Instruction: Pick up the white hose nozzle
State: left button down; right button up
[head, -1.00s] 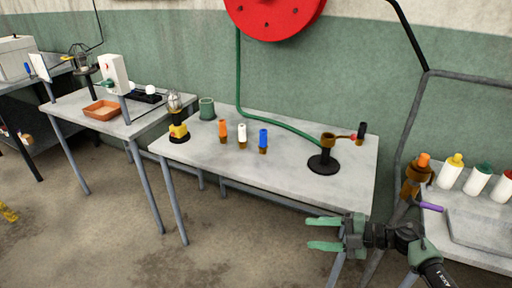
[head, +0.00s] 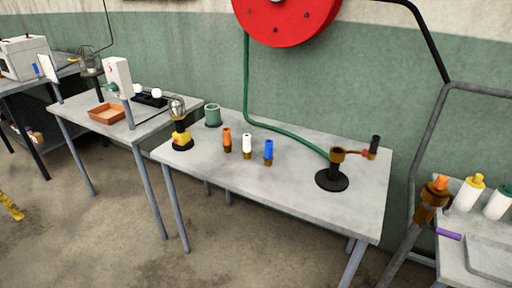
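The white hose nozzle (head: 247,146) stands upright on the middle table (head: 290,188), its lower end brown. An orange nozzle (head: 227,140) stands to its left and a blue nozzle (head: 268,152) to its right, with small gaps between them. Neither of my grippers shows in the head view now, so whether they are open or shut is hidden.
A green hose (head: 285,134) runs from the red reel (head: 285,18) to a brown fitting on a black stand (head: 332,180). A green cup (head: 212,115) and a yellow-and-black lamp-like device (head: 181,139) stand left of the nozzles. The table's front is clear.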

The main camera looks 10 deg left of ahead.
aim_at(247, 151)
jog(key=i+l+u, duration=0.8)
jog(key=i, duration=0.15)
